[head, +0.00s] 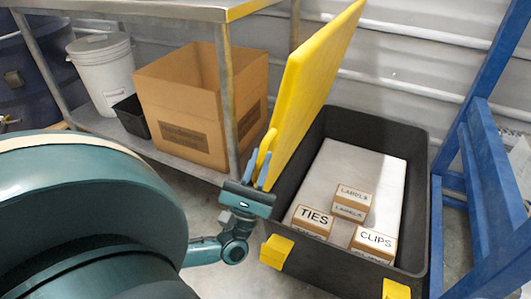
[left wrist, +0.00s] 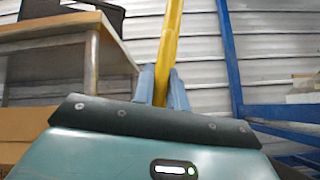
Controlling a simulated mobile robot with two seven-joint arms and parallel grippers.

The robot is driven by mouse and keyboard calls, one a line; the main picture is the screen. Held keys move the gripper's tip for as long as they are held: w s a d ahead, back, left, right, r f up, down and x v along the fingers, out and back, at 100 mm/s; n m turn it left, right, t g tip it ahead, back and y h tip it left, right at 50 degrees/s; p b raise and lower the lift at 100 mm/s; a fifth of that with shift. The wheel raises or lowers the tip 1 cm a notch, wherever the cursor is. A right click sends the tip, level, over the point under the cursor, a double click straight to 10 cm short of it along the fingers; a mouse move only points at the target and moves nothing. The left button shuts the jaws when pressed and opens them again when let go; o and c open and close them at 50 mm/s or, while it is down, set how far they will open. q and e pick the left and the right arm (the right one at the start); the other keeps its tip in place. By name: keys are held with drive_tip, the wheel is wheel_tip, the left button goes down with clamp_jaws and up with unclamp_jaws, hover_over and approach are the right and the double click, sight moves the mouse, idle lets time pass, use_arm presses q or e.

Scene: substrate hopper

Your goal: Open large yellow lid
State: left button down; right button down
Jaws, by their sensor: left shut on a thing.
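The large yellow lid (head: 308,84) stands raised, tilted up along the left side of a dark bin (head: 420,205), so the bin's inside shows. My left gripper (head: 264,172) is shut on the yellow handle at the lid's near edge. In the left wrist view the yellow lid (left wrist: 171,50) is seen edge-on, with its lower end between the blue fingers of my left gripper (left wrist: 162,88). Yellow latches (head: 276,251) are on the bin's front. My right gripper is not in view.
Inside the bin are a pale panel and small boxes marked TIES (head: 312,220), LABELS (head: 351,201) and CLIPS (head: 374,242). A metal table (head: 190,8) with a cardboard box (head: 185,100) and white bucket (head: 103,75) is left. A blue frame (head: 478,150) stands right.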

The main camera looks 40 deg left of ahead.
use_arm(q)
drive_tip(key=c, duration=1.4)
unclamp_jaws()
drive_tip(key=shift+f, duration=0.1)
drive_tip(key=v, duration=1.2)
